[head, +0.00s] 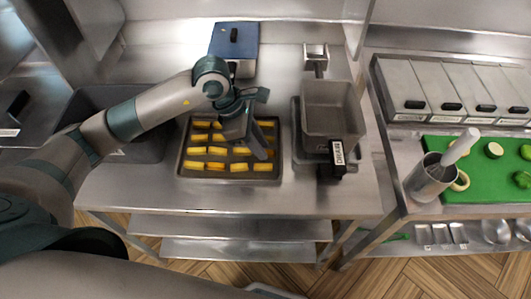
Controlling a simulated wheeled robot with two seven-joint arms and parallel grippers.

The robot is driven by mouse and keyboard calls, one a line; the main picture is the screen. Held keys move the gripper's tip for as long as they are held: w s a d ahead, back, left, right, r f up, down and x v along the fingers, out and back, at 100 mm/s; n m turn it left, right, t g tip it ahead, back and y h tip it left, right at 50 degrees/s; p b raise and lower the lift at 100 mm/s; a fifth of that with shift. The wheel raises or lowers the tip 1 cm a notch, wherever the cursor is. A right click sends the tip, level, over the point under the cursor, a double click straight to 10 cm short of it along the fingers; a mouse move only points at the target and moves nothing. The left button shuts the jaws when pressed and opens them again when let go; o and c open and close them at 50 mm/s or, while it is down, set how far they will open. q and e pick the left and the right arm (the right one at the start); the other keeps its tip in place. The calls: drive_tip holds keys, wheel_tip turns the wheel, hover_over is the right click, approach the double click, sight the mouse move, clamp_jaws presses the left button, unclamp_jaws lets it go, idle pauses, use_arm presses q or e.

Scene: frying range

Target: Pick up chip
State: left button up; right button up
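Several yellow chips (215,165) lie in rows on a dark rectangular tray (228,180) on the steel counter. My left gripper (258,150) is over the right part of the tray, pointing down among the chips. It hides some chips beneath and behind it. I cannot tell whether its fingers are apart or closed, or whether it touches a chip. My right gripper does not show.
A grey metal bin (330,100) on a scale stands right of the tray. A blue-lidded container (233,42) is behind it. A green board (480,170) and a steel cup (432,178) are at the right. The front counter strip is clear.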

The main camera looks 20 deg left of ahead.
use_arm(q)
drive_tip(key=shift+d+f, duration=0.15)
drive_tip(key=shift+f, duration=0.2)
drive_tip(key=shift+c, duration=0.4)
clamp_jaws()
drive_tip(key=shift+r, duration=0.15)
wheel_tip(320, 180, up, 4)
drive_tip(key=shift+w+f+p, duration=0.1)
drive_tip(key=shift+f+p, duration=0.05)
drive_tip(key=shift+p, duration=0.65)
drive_tip(key=s+d+r+p, duration=0.2)
drive_tip(key=d+r, duration=0.5)
drive_tip(key=d, duration=0.4)
drive_tip(key=shift+s+d, duration=0.15)
drive_tip(key=shift+s, duration=0.35)
